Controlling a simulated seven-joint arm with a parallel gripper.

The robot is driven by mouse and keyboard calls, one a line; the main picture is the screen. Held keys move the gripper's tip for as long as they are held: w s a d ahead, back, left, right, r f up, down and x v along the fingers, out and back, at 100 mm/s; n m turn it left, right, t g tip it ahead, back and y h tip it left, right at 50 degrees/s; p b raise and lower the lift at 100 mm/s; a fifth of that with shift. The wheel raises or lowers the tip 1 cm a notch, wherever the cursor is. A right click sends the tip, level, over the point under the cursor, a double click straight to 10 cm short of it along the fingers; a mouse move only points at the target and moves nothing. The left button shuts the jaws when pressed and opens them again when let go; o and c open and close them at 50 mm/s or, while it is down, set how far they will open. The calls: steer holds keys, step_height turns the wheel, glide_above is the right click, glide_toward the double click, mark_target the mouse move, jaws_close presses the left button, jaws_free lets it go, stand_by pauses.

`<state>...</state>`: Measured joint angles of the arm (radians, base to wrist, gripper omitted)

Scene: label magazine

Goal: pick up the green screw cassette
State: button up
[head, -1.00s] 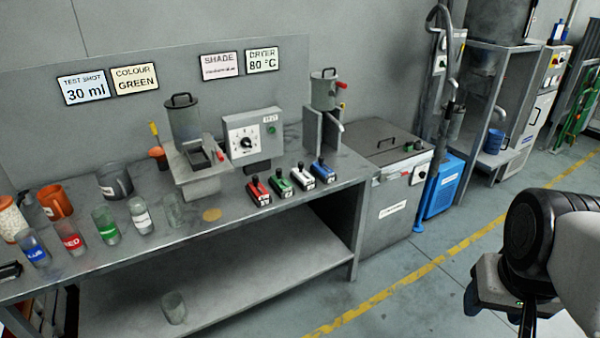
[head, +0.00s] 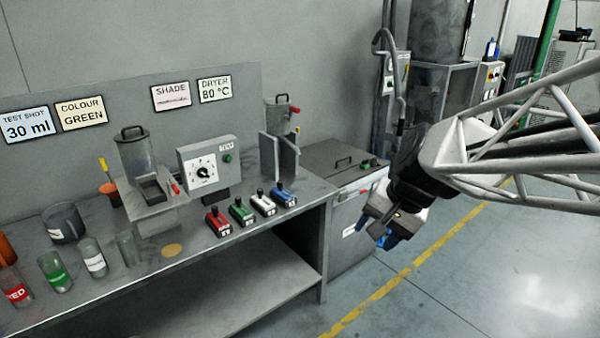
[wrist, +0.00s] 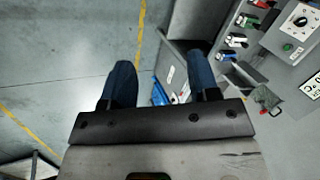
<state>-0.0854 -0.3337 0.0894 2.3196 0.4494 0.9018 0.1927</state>
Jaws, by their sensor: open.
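The green screw cassette (head: 241,210) stands on the bench top in the head view, in a row between the red cassette (head: 217,221) and the white cassette (head: 262,203). A blue cassette (head: 284,194) is at the right end of the row. In the wrist view the green cassette (wrist: 245,20) shows small near the upper right. My gripper (head: 384,236) is right of the bench's right end, clear of all cassettes.
The grey bench (head: 290,222) has a dial box (head: 207,168) and a hopper device (head: 145,190) behind the cassettes. Several cups stand at the left. A grey dryer cabinet (head: 350,215) stands at the bench's right. Open floor (head: 480,270) lies at the right.

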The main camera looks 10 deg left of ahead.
steer(key=w+a+f+m+y, duration=0.2)
steer(key=w+a+m+y, duration=0.15)
steer(key=w+a, duration=0.95)
steer(key=m+t+y, duration=0.2)
steer(key=m+y, duration=0.2)
steer(key=m, duration=0.6)
glide_above(240, 198)
steer(key=s+d, duration=0.9)
steer(key=d, duration=0.3)
step_height(240, 198, down, 13)
steer(key=w+a+f+m, duration=0.1)
steer(key=w+a+f, duration=0.1)
steer(key=f, duration=0.1)
steer(key=w+a+f+m, duration=0.2)
steer(key=a+f, duration=0.1)
steer(key=w+a+f+m+t, duration=0.1)
steer(key=w+a+f, duration=0.1)
steer(key=w+f, duration=0.1)
steer(key=shift+a+f+m+y, duration=0.25)
steer(key=shift+f+y, duration=0.1)
steer(key=shift+f, duration=0.1)
steer(key=shift+w+a+f, duration=0.15)
steer(key=shift+f, duration=0.1)
steer(key=shift+a, duration=0.15)
steer(key=shift+x, duration=1.15)
steer(key=shift+x, duration=2.65)
